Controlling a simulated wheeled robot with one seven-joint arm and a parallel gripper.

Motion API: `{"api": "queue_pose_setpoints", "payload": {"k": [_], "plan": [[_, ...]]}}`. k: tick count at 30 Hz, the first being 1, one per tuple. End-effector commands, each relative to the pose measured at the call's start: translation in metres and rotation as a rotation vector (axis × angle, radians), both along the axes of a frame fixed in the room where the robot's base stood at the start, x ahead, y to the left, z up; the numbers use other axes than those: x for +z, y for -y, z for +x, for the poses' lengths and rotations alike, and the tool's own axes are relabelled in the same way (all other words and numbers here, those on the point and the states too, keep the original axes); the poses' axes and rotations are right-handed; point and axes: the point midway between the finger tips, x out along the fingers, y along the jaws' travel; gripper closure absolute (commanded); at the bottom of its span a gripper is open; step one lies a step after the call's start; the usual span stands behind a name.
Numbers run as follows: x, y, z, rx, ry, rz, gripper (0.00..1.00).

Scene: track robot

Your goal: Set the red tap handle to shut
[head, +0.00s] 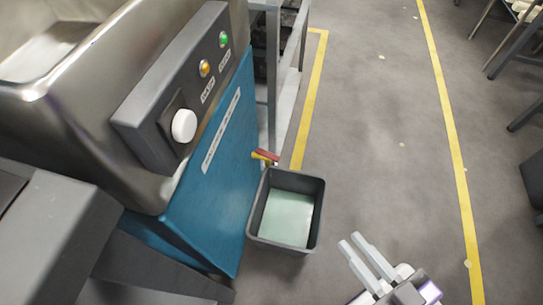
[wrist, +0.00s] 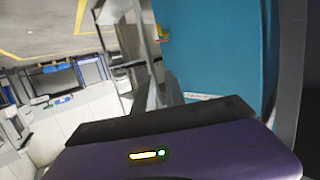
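The red tap handle (head: 266,154) sticks out low from the side of the blue cabinet, just above the back left rim of a grey bin. A yellow or brass part shows beside it. Its exact angle is hard to tell at this size. The tap also shows small at the top of the wrist view (wrist: 163,34). My gripper (head: 352,241) is at the lower right of the head view, over the floor, right of the bin and well apart from the tap. Its two pale fingers are parallel with a narrow gap between them, and nothing is held.
The grey bin (head: 320,215), with pale green liquid or lining at its bottom, stands against the blue cabinet (head: 213,200). A panel above bears a white knob (head: 184,125) and two lamps. A metal rack (head: 272,80) stands behind.

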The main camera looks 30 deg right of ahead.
Motion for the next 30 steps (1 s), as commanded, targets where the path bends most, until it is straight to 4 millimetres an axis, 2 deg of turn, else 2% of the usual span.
{"api": "queue_pose_setpoints", "payload": {"k": [1,8,12,18,25,30], "plan": [[0.006,0.007,0.014,-0.023,0.04,-0.008,0.85],[0.011,0.053,0.076,-0.113,0.213,-0.187,0.85],[0.023,0.082,0.113,-0.146,0.341,-0.372,0.85],[0.044,0.115,0.162,-0.15,0.513,-0.677,0.85],[0.054,0.14,0.218,-0.055,0.664,-1.048,0.85],[0.04,0.149,0.258,0.121,0.733,-1.301,0.85]]}}
